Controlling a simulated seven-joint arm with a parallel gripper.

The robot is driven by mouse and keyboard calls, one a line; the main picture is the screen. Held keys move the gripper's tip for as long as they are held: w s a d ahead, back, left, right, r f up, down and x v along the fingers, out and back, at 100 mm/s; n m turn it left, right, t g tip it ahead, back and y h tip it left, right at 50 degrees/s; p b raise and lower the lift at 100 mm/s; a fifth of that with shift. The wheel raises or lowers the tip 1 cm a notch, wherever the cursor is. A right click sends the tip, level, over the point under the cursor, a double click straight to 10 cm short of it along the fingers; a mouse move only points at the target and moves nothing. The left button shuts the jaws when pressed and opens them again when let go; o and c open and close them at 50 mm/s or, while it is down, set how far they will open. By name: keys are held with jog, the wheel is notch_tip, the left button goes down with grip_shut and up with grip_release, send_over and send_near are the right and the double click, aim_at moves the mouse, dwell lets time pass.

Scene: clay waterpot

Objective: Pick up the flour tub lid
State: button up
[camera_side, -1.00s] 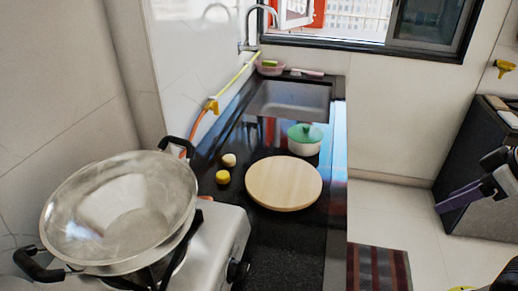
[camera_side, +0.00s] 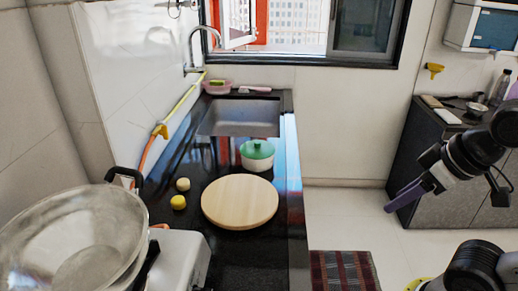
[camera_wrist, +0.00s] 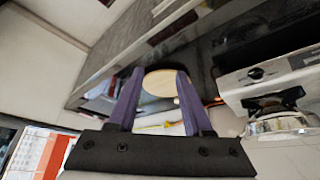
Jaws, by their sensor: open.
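The green lid with a small knob (camera_side: 257,148) sits on a white tub (camera_side: 258,164) on the black counter, behind the round wooden board, in the side view. I take this tub as the flour tub. My gripper (camera_side: 391,209) has purple fingers and is raised well to the right of the counter, far from the lid. In the wrist view my gripper (camera_wrist: 158,72) is open and empty, its fingers apart. The pale round board (camera_wrist: 158,84) shows beyond and between the fingers. I cannot make out the lid in the wrist view.
The round wooden board (camera_side: 240,201) lies in front of the tub. Two small round items (camera_side: 179,202) are to its left. A large metal wok (camera_side: 75,240) sits on the stove at front left. The sink (camera_side: 240,118) is behind. A dark cabinet (camera_side: 430,150) stands right.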

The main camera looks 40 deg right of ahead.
dwell(0.4)
jog(key=shift+o, duration=1.4)
